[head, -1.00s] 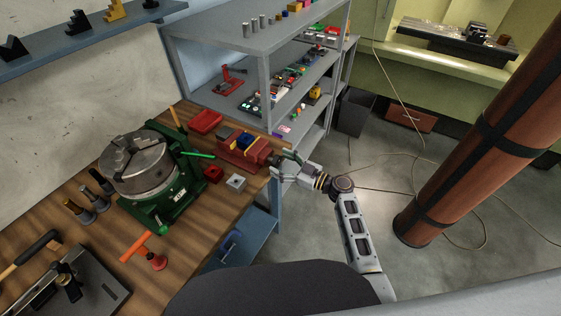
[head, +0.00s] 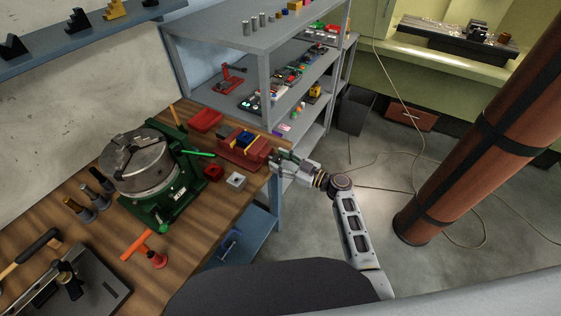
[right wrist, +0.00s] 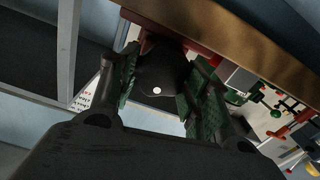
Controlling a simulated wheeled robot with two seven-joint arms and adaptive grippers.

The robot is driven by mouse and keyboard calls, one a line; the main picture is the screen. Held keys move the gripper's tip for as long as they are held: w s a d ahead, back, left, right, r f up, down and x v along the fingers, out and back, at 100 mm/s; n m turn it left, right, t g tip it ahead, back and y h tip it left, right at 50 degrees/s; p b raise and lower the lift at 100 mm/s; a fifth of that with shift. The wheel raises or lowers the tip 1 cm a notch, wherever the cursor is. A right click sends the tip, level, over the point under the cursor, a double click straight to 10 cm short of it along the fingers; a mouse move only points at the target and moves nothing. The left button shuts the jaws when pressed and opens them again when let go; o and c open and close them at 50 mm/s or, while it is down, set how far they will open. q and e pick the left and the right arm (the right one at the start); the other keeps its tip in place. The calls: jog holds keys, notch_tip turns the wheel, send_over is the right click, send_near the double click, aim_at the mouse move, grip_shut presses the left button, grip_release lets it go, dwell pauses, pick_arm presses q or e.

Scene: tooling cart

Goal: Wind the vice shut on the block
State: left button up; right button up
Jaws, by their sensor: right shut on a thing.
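The red vice (head: 236,156) sits on the wooden bench near its right edge. A blue block (head: 244,138) shows at the top of the vice, between yellowish jaw faces; I cannot tell if both faces touch it. My right gripper (head: 279,158) is at the right end of the vice, past the bench edge. In the right wrist view its green-padded fingers (right wrist: 160,92) are on both sides of a dark round handle (right wrist: 158,72) with a white dot. The gripper is shut on this handle. My left gripper is not in view.
A green rotary chuck (head: 140,165) stands left of the vice. A red tray (head: 205,121), a small red box (head: 213,173) and a grey block (head: 236,181) lie close by. Grey shelving (head: 262,75) stands behind. The floor at right is open, with a cable.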

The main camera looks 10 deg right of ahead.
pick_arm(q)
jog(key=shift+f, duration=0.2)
pick_arm(e)
jog(key=shift+w+f+m+b, duration=0.1)
jog(key=shift+m+b, duration=1.6)
jog(key=shift+b, duration=0.3)
jog(key=shift+m+b, duration=0.45)
jog(key=shift+m, duration=0.15)
jog(key=shift+m+b, duration=0.6)
jog(key=shift+m, duration=0.2)
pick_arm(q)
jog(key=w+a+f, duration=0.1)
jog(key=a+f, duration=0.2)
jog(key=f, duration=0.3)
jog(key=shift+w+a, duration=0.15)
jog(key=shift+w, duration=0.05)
pick_arm(e)
jog(key=shift+d+m, duration=0.1)
jog(key=shift+m, duration=0.3)
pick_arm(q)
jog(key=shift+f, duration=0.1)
pick_arm(e)
jog(key=shift+w, duration=0.1)
jog(key=o, duration=1)
